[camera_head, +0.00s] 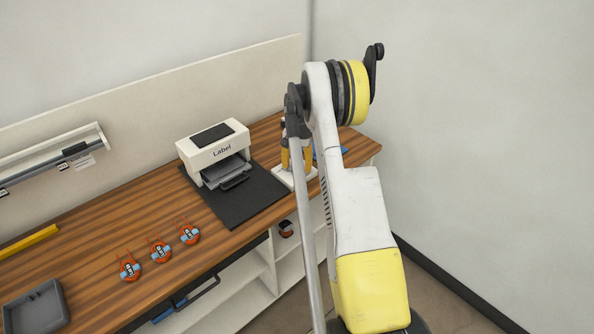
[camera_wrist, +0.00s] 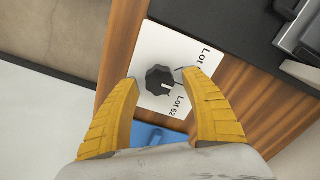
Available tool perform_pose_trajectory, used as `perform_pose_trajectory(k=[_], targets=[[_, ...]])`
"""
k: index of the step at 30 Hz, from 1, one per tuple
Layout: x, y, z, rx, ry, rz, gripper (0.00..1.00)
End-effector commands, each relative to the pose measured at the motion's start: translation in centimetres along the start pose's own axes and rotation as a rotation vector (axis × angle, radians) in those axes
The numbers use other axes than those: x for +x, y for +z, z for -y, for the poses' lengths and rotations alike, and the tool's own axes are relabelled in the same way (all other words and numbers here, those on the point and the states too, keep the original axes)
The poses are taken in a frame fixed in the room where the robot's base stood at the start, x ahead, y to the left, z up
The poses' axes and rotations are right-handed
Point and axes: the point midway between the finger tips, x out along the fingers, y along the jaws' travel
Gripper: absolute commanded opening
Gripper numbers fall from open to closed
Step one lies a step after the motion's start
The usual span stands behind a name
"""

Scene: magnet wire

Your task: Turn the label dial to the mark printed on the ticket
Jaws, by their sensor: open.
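The label dial is a black lobed knob (camera_wrist: 160,80) with a short white pointer line, on a white plate (camera_wrist: 150,45). The plate bears the printed marks "Lot 62" and another "Lot" mark, partly covered by a fingertip. In the wrist view the pointer faces the lower right, toward the "Lot 62" side. My gripper (camera_wrist: 158,78) is open, its yellow fingers on either side of the knob; I cannot tell whether they touch it. In the head view my gripper (camera_head: 296,156) points down over the white plate (camera_head: 283,178) at the bench's right end. I cannot identify a readable ticket.
A white "Label" printer (camera_head: 212,152) stands on a black mat (camera_head: 230,208) left of the plate. Several orange-and-blue items lie on the wooden bench, including one near the mat (camera_head: 189,235). A yellow bar (camera_head: 28,242) and grey tray (camera_head: 35,307) are at left. A blue object (camera_wrist: 155,135) lies beside the plate.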

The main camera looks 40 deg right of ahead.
Motion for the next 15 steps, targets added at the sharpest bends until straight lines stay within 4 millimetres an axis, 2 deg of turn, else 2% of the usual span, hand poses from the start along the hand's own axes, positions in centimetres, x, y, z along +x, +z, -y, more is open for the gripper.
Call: perform_pose_trajectory(k=[10,11,15], targets=[[0.52,0.02,0.0,0.0,0.0,0.0,0.55],[0.52,0.02,0.0,0.0,0.0,0.0,0.5],[0.51,0.02,0.0,0.0,0.0,0.0,0.07]])
